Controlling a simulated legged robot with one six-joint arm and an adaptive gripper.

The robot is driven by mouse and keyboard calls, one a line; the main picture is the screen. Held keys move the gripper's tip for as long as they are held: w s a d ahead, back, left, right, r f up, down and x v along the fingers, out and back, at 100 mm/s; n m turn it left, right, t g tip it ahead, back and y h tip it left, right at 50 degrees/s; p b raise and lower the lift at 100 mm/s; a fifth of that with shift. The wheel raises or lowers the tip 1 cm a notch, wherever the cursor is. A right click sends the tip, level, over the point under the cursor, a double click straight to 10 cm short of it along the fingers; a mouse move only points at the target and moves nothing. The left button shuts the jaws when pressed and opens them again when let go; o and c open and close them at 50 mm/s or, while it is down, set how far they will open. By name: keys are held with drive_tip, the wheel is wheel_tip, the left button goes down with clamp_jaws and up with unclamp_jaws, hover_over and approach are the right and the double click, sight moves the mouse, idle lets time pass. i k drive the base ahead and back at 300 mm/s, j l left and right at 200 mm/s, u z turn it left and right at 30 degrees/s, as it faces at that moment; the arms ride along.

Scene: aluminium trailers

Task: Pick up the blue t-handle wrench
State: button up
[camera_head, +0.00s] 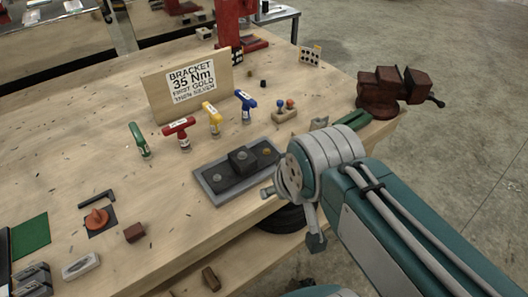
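The blue t-handle wrench (246,106) stands upright on the wooden workbench (125,100), the rightmost in a row of t-handle wrenches. A yellow (212,117), a red (180,129) and a green wrench (138,139) stand to its left. My arm comes in from the lower right. My gripper (292,217) is partly seen at the bench's front edge, below and right of the blue wrench and well apart from it. Its two finger ends look spread apart, with nothing visible between them. Its inner side is hidden.
A sign board (188,85) stands behind the wrenches. A grey plate with a dark bracket (217,178) lies between them and my gripper. A small wooden holder (285,113) is right of the blue wrench. A rusty vise (382,95) is at the right edge.

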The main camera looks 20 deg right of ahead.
sight(249, 102)
drive_tip(key=i+l+u, duration=0.15)
drive_tip(key=l, duration=0.25)
drive_tip(key=i+l+u, duration=0.2)
drive_tip(key=l, duration=0.15)
drive_tip(key=l+u, duration=0.15)
drive_tip(key=l, duration=0.25)
